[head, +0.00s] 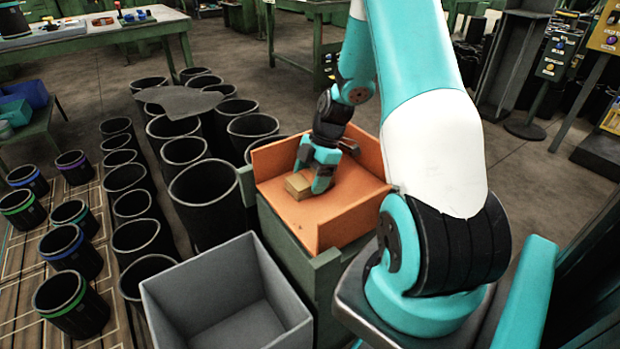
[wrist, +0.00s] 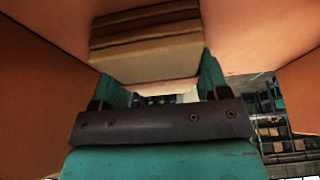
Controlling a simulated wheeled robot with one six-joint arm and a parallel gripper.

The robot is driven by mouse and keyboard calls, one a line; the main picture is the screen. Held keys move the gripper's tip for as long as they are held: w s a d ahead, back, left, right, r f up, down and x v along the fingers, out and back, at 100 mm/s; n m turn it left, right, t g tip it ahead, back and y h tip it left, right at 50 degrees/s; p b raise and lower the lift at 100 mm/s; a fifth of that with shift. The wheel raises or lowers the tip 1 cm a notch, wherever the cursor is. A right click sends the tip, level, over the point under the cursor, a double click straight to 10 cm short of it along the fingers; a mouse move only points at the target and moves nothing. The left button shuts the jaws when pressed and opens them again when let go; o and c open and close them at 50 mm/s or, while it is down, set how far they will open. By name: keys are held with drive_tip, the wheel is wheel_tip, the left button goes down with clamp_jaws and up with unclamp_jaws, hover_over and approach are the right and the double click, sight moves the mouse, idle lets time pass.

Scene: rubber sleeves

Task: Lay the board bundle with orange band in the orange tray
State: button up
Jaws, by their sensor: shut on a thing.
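The orange tray (head: 342,230) sits on a green stand, with raised orange walls on several sides. My gripper (head: 314,188) is inside the tray, low near its floor, and is shut on the board bundle (head: 298,185). The bundle is a small tan block of stacked boards. In the wrist view the bundle (wrist: 147,52) shows layered edges between the teal fingers of my gripper (wrist: 158,88). No orange band can be made out on it. Whether the bundle touches the tray floor, I cannot tell.
An empty grey bin (head: 225,300) stands in front of the tray. Many black rubber sleeves (head: 205,195) stand to the left, with a grey sheet (head: 180,101) lying over some. A green workbench (head: 90,37) is at the back left.

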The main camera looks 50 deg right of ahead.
drive_tip(key=o, duration=1)
drive_tip(key=shift+c, duration=0.2)
drive_tip(key=p+v, duration=0.2)
drive_tip(key=v, duration=1)
drive_tip(key=a+r+m, duration=0.2)
drive_tip(key=a+r, duration=0.3)
drive_tip(key=a, duration=0.6)
drive_tip(key=a+r+m, duration=0.2)
drive_tip(key=a+r, duration=0.2)
drive_tip(key=a, duration=0.7)
drive_tip(key=s+a+r+m+g, duration=0.1)
drive_tip(key=s+a+r+m, duration=0.3)
drive_tip(key=s+a, duration=1)
drive_tip(key=shift+s, duration=0.35)
